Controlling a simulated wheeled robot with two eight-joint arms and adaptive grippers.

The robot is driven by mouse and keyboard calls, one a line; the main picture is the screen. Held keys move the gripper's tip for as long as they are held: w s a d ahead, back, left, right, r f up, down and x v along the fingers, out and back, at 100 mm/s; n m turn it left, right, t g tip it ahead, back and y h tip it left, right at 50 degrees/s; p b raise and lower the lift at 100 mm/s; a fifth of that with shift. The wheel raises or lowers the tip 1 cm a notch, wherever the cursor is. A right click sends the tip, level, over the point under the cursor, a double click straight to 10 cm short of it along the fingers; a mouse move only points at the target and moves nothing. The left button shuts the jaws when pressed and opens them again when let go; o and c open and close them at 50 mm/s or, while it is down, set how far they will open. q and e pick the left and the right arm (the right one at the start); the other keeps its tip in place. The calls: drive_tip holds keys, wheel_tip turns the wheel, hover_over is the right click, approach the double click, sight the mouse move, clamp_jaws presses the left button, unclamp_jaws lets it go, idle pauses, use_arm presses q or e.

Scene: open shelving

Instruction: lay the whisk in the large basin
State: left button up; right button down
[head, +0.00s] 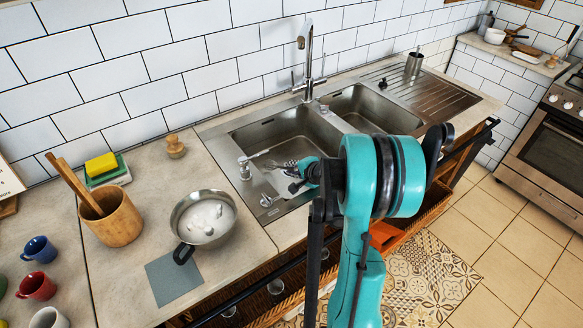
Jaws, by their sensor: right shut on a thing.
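The whisk (281,164) shows as a small grey wire head over the front part of the left sink basin (275,128). This left basin looks like the larger of the two. My right gripper (301,178) is at the basin's front edge, shut on the whisk. The gripper and arm hide the whisk's handle and part of the sink's front rim. I cannot tell whether the whisk head touches the basin. My left gripper is not in view.
A faucet (307,62) stands behind the sink, and a soap dispenser (244,168) at its left edge. The right basin (362,108) and drainboard lie beyond. A pan (203,216), wooden pot (112,220) and mugs (38,249) occupy the left counter.

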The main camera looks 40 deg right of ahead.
drive_tip(key=c, duration=1.5)
unclamp_jaws()
drive_tip(key=shift+o, duration=0.2)
drive_tip(key=shift+s, duration=0.1)
drive_tip(key=v, duration=1.1)
drive_tip(key=shift+s+r, duration=0.25)
drive_tip(key=shift+s, duration=0.05)
